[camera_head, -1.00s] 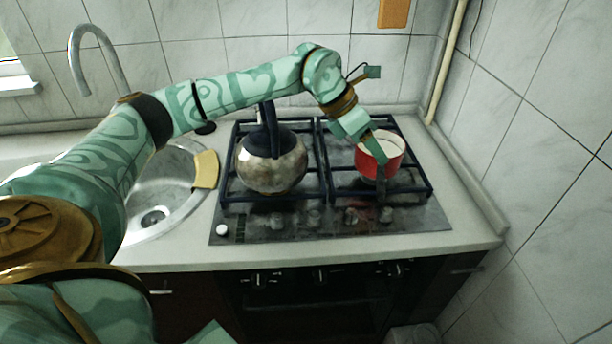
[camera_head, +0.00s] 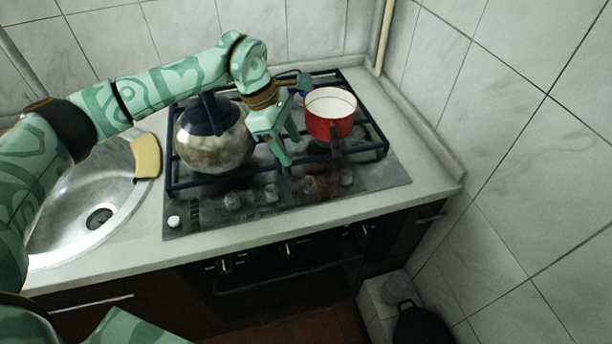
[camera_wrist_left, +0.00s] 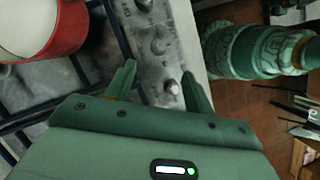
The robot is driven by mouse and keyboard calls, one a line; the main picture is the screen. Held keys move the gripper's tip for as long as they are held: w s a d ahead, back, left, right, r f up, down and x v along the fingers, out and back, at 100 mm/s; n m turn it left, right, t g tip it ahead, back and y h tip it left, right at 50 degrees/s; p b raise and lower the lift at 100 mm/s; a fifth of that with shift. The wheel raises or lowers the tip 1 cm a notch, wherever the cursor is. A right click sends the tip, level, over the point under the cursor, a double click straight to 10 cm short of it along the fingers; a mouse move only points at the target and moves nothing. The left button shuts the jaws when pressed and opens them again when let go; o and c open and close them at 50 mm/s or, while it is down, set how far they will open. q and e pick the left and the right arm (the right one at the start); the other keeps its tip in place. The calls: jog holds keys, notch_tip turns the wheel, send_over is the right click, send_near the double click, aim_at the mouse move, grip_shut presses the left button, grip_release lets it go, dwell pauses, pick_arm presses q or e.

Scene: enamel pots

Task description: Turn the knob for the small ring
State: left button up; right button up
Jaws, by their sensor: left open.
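A row of small round knobs runs along the front strip of the hob (camera_head: 385,187): a left one (camera_head: 232,200), two middle ones (camera_head: 270,193) and (camera_head: 309,185), and a right one (camera_head: 346,177). Which knob serves the small ring cannot be told. My left gripper (camera_head: 290,150) is open and empty, over the hob between the kettle and the red pot, just behind the middle knobs. In the left wrist view one knob (camera_wrist_left: 172,87) appears between the open fingertips (camera_wrist_left: 158,72); no contact shows. My right gripper is not in view.
A steel kettle (camera_head: 215,145) stands on the left grates. The tiled wall bounds the right.

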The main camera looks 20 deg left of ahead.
aim_at(308, 179)
pick_arm(q)
jog(key=b+x, duration=0.1)
jog(key=x, duration=0.9)
jog(key=shift+d+f, duration=0.1)
jog(key=shift+f, duration=0.2)
